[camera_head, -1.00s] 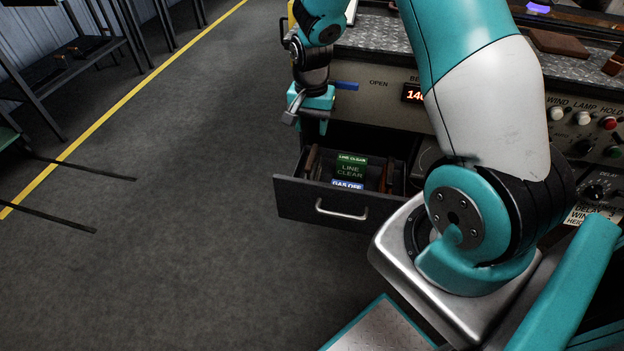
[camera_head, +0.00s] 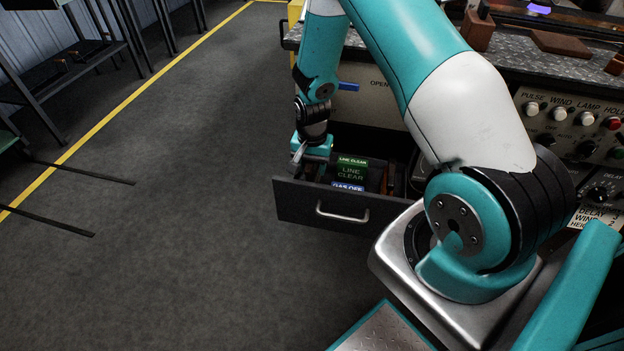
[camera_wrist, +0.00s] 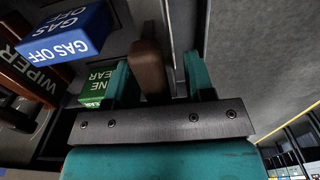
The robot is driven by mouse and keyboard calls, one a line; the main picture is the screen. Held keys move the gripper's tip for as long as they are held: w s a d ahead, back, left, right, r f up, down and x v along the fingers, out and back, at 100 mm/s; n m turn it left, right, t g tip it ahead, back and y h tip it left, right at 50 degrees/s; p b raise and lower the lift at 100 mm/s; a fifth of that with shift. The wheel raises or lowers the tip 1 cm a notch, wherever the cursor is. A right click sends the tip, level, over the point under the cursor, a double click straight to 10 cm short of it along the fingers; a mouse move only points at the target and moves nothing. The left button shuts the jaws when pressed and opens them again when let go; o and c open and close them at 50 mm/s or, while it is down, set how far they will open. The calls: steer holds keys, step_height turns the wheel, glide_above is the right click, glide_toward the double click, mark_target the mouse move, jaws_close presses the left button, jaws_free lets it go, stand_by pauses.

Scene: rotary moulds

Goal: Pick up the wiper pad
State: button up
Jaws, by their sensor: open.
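A brown upright pad (camera_wrist: 147,70) stands at the left end of the open drawer. My gripper (camera_wrist: 157,64) is open, with its two teal fingers on either side of this pad. Whether a finger touches it I cannot tell. In the head view my gripper (camera_head: 312,160) reaches down into the drawer's left end and hides the pad there. A second brown piece (camera_wrist: 22,62) lies across the drawer beside a WIPER label (camera_wrist: 35,76). The frames do not settle which brown piece is the wiper pad.
The drawer (camera_head: 290,203) is pulled out under the machine. It holds a green LINE CLEAR block (camera_head: 350,172) and a blue GAS OFF block (camera_wrist: 66,36), close beside my gripper. The grey floor (camera_head: 180,220) left of the drawer is clear.

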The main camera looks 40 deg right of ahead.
jaws_close()
steer(key=shift+r, duration=0.1)
